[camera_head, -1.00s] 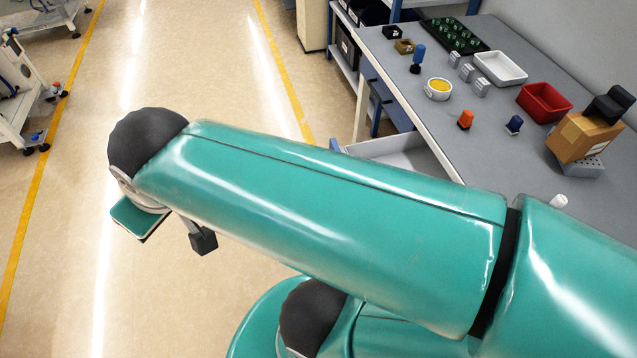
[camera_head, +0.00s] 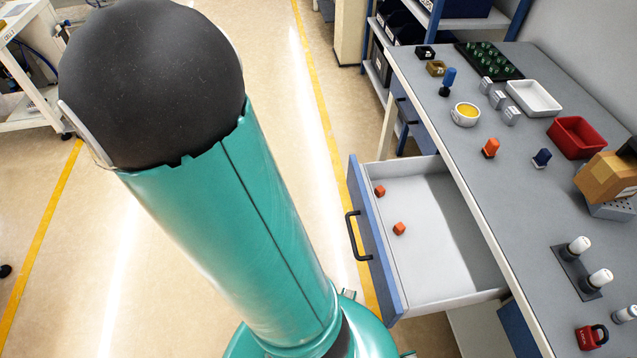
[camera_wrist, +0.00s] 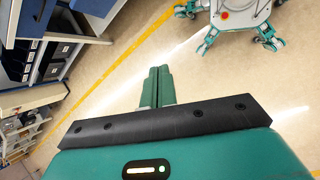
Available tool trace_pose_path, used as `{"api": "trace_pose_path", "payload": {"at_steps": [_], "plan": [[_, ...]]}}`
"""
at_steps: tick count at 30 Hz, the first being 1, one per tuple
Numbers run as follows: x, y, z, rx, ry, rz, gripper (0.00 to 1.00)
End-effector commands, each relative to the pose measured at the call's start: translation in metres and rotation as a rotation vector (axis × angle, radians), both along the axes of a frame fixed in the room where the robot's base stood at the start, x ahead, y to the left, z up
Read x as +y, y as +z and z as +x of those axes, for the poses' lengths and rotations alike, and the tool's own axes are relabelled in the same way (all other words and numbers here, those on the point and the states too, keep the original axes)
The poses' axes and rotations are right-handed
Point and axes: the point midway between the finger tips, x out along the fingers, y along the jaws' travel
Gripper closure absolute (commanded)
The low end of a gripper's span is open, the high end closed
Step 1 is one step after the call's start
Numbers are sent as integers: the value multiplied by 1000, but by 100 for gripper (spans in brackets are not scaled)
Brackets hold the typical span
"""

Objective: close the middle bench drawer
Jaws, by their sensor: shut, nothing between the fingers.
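A bench drawer (camera_head: 437,285) stands pulled out to the left from under the grey bench in the head view. It has a blue front (camera_head: 377,245), a black bar handle (camera_head: 355,236) and a pale grey inside. It lies between other blue bench fronts, so it appears to be the middle one. Two small orange blocks (camera_head: 399,228) lie in it. My gripper (camera_wrist: 158,72) shows in the wrist view with its green fingers together, over bare floor and holding nothing. In the head view my gripper is out of sight, and my arm stands left of the drawer, apart from its handle.
A blue-framed shelf (camera_head: 450,22) stands behind. A white cart (camera_head: 25,110) stands far left.

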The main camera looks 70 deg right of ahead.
Motion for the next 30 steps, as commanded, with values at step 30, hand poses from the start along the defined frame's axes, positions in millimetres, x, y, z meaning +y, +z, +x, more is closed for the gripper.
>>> {"api": "trace_pose_path", "payload": {"at_steps": [30], "plan": [[-189,-235,-119,1126,173,-103,100]]}}
